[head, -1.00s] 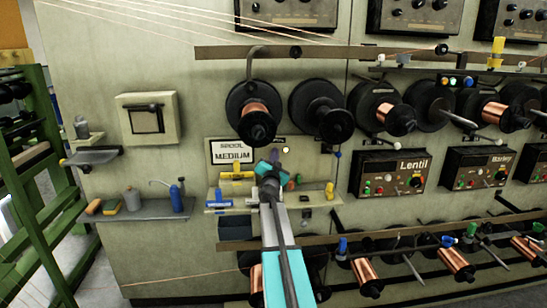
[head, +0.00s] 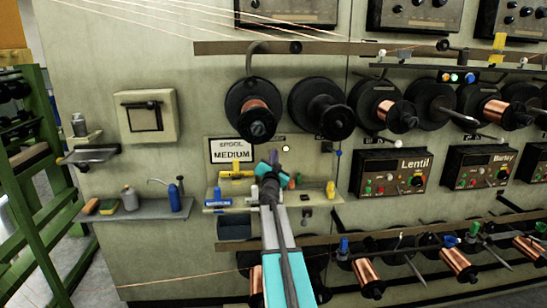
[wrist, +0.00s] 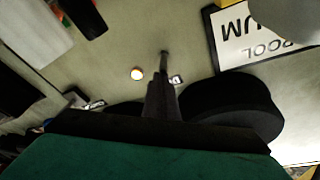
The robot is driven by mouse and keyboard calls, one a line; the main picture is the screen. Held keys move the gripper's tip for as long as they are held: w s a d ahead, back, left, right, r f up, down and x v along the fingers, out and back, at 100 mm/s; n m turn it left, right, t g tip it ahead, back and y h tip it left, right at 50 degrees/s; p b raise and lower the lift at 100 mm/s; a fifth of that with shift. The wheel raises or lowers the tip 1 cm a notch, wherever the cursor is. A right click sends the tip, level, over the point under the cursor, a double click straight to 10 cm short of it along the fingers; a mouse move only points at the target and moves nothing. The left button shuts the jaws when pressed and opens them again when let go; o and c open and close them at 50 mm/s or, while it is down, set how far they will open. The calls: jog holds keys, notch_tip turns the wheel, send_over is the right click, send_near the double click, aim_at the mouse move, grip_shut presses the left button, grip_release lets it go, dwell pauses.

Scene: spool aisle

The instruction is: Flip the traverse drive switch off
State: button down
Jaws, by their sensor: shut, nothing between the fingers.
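My gripper (head: 274,157) is shut and empty, in front of the pale machine panel just right of the SPOOL MEDIUM sign. In the wrist view, its narrow dark fingers (wrist: 164,62) point at the panel. A small round lit lamp (wrist: 137,73) is beside the fingertips; in the head view the lamp (head: 286,148) is just right of them. A small white label (wrist: 176,79) shows close to the fingers. I cannot make out the traverse drive switch for certain; my gripper and wrist hide part of the panel there. Contact with the panel cannot be told.
A small shelf (head: 316,198) with coloured items runs behind my wrist. Black spools (head: 321,108) stick out above my gripper. The Lentil control box (head: 391,173) is to the right, and a rail (head: 400,229) with copper spools is below. A green rack (head: 40,190) stands at the left.

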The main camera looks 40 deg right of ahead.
jog(key=shift+f, duration=0.5)
jog(key=shift+s+r, duration=0.1)
jog(key=shift+r, duration=0.05)
jog(key=s+a+f, duration=0.1)
jog(key=s+f, duration=0.1)
jog(key=s+a+f, duration=0.1)
jog(key=s+a, duration=0.1)
jog(key=s+a+f+b, duration=0.1)
jog(key=s+f, duration=0.1)
jog(key=shift+s+a+f, duration=0.15)
jog(key=shift+f, duration=0.2)
dwell(0.3)
dwell(0.4)
